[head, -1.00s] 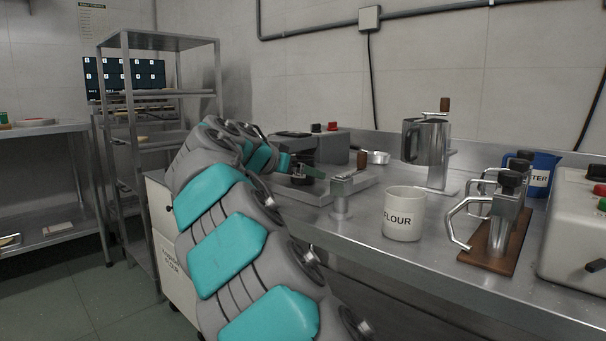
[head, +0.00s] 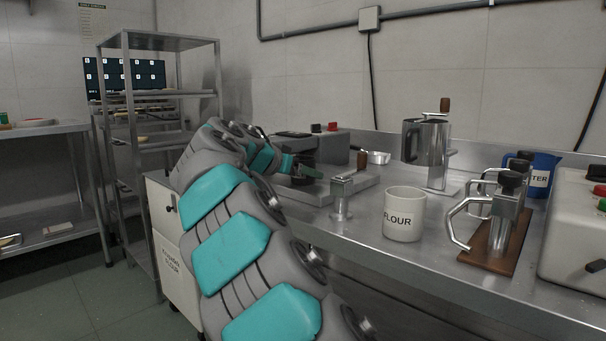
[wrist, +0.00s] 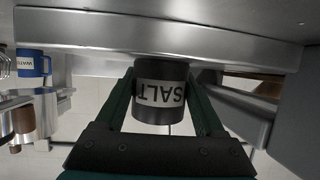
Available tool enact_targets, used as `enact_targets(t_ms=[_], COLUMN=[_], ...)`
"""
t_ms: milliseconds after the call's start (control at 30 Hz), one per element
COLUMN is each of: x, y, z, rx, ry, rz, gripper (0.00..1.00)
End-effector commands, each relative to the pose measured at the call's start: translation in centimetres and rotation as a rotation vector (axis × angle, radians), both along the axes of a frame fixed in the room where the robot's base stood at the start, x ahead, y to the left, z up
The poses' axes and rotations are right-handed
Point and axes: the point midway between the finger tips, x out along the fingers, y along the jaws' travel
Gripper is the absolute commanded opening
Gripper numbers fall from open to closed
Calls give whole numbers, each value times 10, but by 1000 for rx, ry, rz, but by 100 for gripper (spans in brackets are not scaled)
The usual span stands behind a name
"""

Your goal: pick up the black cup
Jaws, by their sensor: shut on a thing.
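The black cup (wrist: 161,104) has a white label reading SALT, which appears upside down in the wrist view. My gripper (wrist: 160,100) is shut on it, with one green finger on each side of the cup. In the head view, my gripper (head: 296,171) is at the far left part of the steel counter, in front of a grey box-shaped machine. The cup is small and mostly hidden there behind the gripper and wrist. I cannot tell whether the cup's base touches the counter.
On the steel counter (head: 375,262) stand a white FLOUR mug (head: 404,214), a small metal post with a clamp (head: 342,196), a steel pitcher stand (head: 436,150), a wooden-based fixture (head: 497,240) and a blue WATER jug (head: 541,175). A shelf rack (head: 160,95) stands left.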

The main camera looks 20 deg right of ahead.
Motion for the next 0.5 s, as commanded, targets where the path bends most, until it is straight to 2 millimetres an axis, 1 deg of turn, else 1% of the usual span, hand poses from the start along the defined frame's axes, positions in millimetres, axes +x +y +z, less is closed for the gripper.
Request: enact_targets(t_ms=[33, 67, 100, 367, 500], x=[0, 0, 0, 0, 1], y=[0, 0, 0, 0, 1], z=[0, 0, 0, 1, 7], rx=[0, 0, -1, -1, 0], ry=[0, 0, -1, -1, -1], rz=[0, 0, 0, 0, 2], gripper=[16, 12, 11, 11, 11])
